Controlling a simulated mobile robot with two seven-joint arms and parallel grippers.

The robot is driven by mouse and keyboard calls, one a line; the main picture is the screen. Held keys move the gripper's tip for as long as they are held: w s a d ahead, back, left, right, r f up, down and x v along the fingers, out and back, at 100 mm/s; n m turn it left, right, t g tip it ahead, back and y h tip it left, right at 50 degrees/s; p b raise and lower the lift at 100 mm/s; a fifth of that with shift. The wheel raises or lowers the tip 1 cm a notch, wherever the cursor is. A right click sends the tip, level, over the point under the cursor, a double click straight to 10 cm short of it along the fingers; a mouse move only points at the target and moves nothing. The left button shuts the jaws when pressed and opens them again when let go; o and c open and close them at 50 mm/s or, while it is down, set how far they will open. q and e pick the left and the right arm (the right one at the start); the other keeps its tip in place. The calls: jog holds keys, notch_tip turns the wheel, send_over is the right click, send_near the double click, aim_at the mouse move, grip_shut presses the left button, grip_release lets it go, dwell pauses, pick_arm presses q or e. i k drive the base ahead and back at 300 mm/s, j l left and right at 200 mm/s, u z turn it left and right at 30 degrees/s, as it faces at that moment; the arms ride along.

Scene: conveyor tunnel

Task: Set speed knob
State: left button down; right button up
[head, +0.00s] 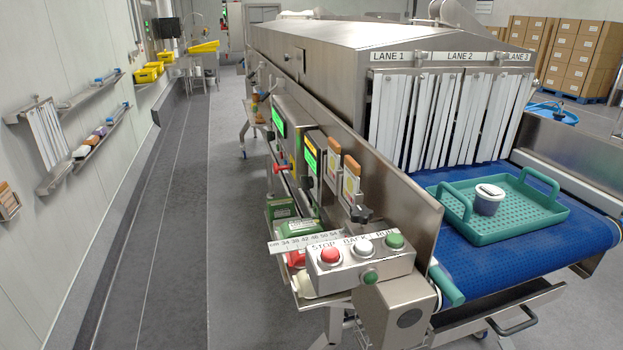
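A dark, lobed knob (361,214) sits on the near side panel of the tunnel machine, just behind the button box. A red and yellow switch (281,168) sits further back on the same side. Which of these is the speed knob I cannot tell. A graduated white scale strip (303,243) with numbers runs behind the button box. The steel button box (360,265) is labelled STOP, BACK and RUN, with a red button (330,256), a white button (364,247) and a green button (395,241). Neither of my grippers shows in the head view.
A green perforated tray (460,235) holding a small lidded tub (488,202) rests on the blue belt (520,256) before the white strip curtains (400,120). Green displays (310,158) line the machine's side. The grey aisle floor (180,220) at left is clear beside the wall shelves.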

aim_at(306, 182)
jog(key=z, duration=0.25)
jog(key=i+j+z, duration=0.15)
jog(key=j+z, duration=0.25)
jog(key=i+j+z, duration=0.1)
jog(key=j+z, duration=0.15)
jog(key=z, duration=0.15)
jog(key=j+z, duration=0.15)
jog(key=j, duration=0.3)
jog(key=i+j+z, duration=0.1)
jog(key=j, duration=0.4)
